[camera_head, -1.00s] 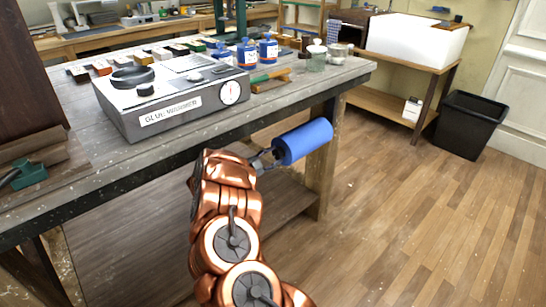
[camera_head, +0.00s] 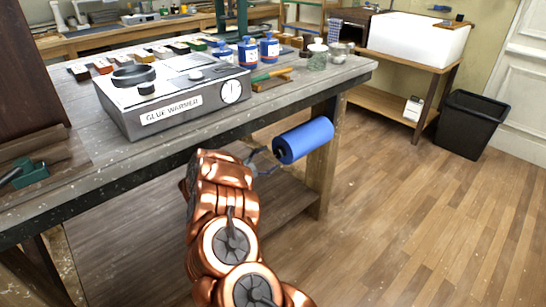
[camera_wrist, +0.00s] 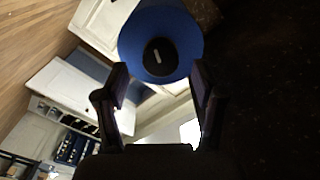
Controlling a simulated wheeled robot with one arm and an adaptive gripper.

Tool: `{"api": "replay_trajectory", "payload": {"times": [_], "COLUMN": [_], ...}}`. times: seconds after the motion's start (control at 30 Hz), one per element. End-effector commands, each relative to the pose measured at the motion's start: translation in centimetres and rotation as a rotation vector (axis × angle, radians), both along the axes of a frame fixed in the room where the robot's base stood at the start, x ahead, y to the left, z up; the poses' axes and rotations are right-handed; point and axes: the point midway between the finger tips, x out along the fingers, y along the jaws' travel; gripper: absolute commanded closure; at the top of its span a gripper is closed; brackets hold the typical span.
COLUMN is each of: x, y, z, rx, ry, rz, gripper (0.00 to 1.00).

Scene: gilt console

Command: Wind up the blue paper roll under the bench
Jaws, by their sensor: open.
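The blue paper roll (camera_head: 304,140) hangs under the front edge of the bench (camera_head: 262,122), near its right leg, with its axis sideways. No loose paper hanging from it can be made out. In the wrist view the roll (camera_wrist: 181,28) shows end-on, with a dark round hub (camera_wrist: 160,57) bearing a pale slot mark. My gripper (camera_head: 267,163) is just left of the roll's near end. In the wrist view my gripper (camera_wrist: 159,82) is open, its two fingers apart on either side below the hub, with nothing between them. Whether a finger touches the roll cannot be told.
A glue warmer (camera_head: 175,95), blue bottles (camera_head: 248,52) and a glass jar (camera_head: 317,58) stand on the bench top. The bench leg (camera_head: 322,165) is close behind the roll. A black bin (camera_head: 470,125) stands at right. The floor in front is clear.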

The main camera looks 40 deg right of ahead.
Motion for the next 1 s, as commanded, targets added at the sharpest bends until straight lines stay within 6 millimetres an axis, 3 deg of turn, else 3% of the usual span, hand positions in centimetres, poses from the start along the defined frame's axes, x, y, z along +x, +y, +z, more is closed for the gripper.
{"api": "replay_trajectory", "payload": {"times": [0.2,0.43,0.63,1.0], "x": [0.2,0.3,0.3,0.2], "y": [4.5,7.8,8.9,9.0], "z": [0.1,0.0,0.0,0.0], "rx": [0.0,0.002,0.001,0.0], "ry": [-0.001,-0.001,-0.002,-0.001], "rz": [0.004,0.003,0.001,0.0], "gripper": [0.31,0.31,0.31,0.31]}}
